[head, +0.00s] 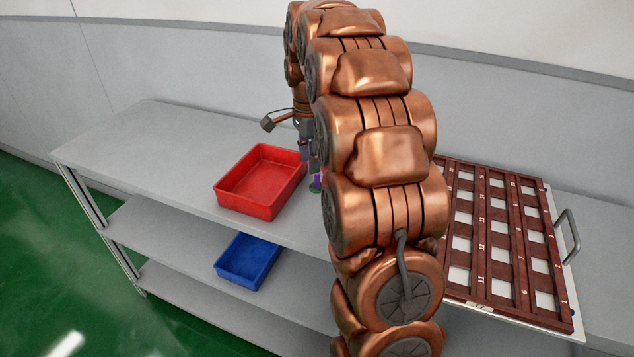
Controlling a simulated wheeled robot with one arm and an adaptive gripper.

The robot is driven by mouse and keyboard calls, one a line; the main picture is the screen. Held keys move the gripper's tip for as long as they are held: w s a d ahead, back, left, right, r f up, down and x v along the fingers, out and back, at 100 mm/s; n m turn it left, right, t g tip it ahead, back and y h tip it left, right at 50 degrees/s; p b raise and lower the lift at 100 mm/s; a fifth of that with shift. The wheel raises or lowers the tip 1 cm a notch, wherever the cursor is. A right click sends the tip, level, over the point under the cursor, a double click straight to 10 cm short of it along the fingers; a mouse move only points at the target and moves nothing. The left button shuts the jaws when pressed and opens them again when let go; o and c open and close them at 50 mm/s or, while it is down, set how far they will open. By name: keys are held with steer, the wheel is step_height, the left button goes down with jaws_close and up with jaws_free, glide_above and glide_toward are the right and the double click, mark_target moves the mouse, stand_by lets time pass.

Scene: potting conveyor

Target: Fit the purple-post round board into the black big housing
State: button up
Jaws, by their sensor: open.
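A small piece with a purple post and a green base (316,184) stands on the grey table just right of the red tray, partly hidden by my arm. It looks like the purple-post round board, but its full outline is covered. My gripper (312,163) points down close above the purple post and is open. The fingers are mostly behind my arm, so I cannot tell whether they touch the post. I do not see the black big housing in this view.
A red tray (228,198) stands empty on the tabletop (130,150). A blue tray (232,272) is on the shelf below. A brown numbered grid rack (508,235) with a metal handle (570,236) lies at the right. The table's left part is clear.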

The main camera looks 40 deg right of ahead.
mark_target(318, 175)
steer(key=d, duration=0.1)
steer(key=w+d+m, duration=0.1)
steer(key=d, duration=0.1)
steer(key=w+d+f+m, duration=0.1)
steer(key=shift+w+d, duration=0.1)
steer(key=shift+d, duration=0.05)
steer(key=shift+m, duration=0.3)
steer(key=shift+f+p, duration=1.4)
steer(key=shift+f, duration=2.35)
jaws_close()
